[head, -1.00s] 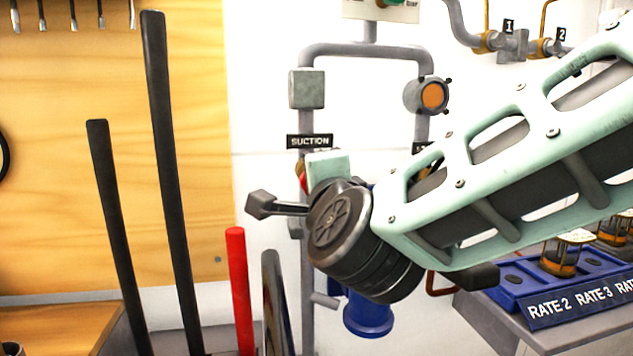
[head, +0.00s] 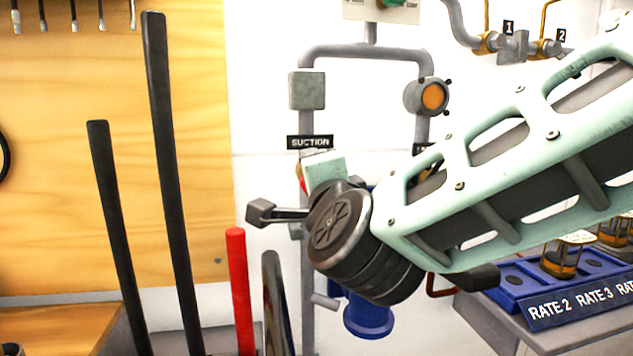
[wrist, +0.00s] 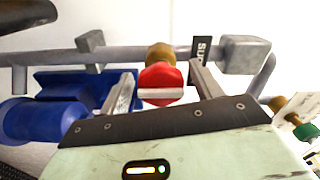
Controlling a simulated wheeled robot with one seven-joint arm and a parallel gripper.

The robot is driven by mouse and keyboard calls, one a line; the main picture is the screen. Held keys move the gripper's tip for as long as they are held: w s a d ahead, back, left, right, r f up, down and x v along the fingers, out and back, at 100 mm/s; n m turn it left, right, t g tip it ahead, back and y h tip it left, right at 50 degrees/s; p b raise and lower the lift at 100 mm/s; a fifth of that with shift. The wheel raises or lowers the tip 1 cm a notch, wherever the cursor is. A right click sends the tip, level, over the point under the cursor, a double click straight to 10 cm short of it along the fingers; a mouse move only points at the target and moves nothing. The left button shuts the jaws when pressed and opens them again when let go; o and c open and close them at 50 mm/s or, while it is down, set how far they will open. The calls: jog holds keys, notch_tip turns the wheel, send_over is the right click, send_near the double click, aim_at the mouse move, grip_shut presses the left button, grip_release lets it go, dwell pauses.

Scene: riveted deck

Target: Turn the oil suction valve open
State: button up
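The suction valve has a red round knob (wrist: 160,78) with a pale bar across its face and a brass fitting behind it, in the wrist view. My gripper (wrist: 163,85) is open, with one grey finger on each side of the knob and visible gaps between. Whether the fingertips reach past the bar I cannot tell. In the head view only a small red edge of the valve (head: 302,180) shows beside my pale green hand, below the black SUCTION label (head: 310,142). My fingers are hidden there behind my wrist.
Grey pipes (head: 365,50) run up the white wall around the valve. A blue pump body (head: 368,315) is below. A round fitting with an orange face (head: 433,96) is at right. A red bar (head: 240,290) and dark levers (head: 168,170) stand at left.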

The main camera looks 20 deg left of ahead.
jog(key=shift+s, duration=0.1)
jog(key=b+v, duration=0.1)
jog(key=v, duration=1.6)
jog(key=shift+s, duration=0.15)
jog(key=s+d+f+n+g+h, duration=0.1)
jog(key=d+f+n+g+h, duration=0.1)
jog(key=d+f+n+g, duration=0.5)
jog(key=s+d+f+n+g+h, duration=0.15)
jog(key=f+n+g, duration=0.35)
jog(key=f, duration=0.6)
jog(key=s+d+f+n+g+h, duration=0.2)
jog(key=s+d+n+h, duration=0.1)
jog(key=d, duration=0.4)
jog(key=s+d+f+n+g+h, duration=0.1)
jog(key=s+d+f+n+h, duration=0.15)
jog(key=d, duration=0.55)
notch_tip(320, 180, up, 15)
jog(key=p, duration=1.5)
jog(key=shift+a+f+m, duration=0.15)
jog(key=shift+a+m, duration=0.2)
jog(key=shift+a, duration=0.15)
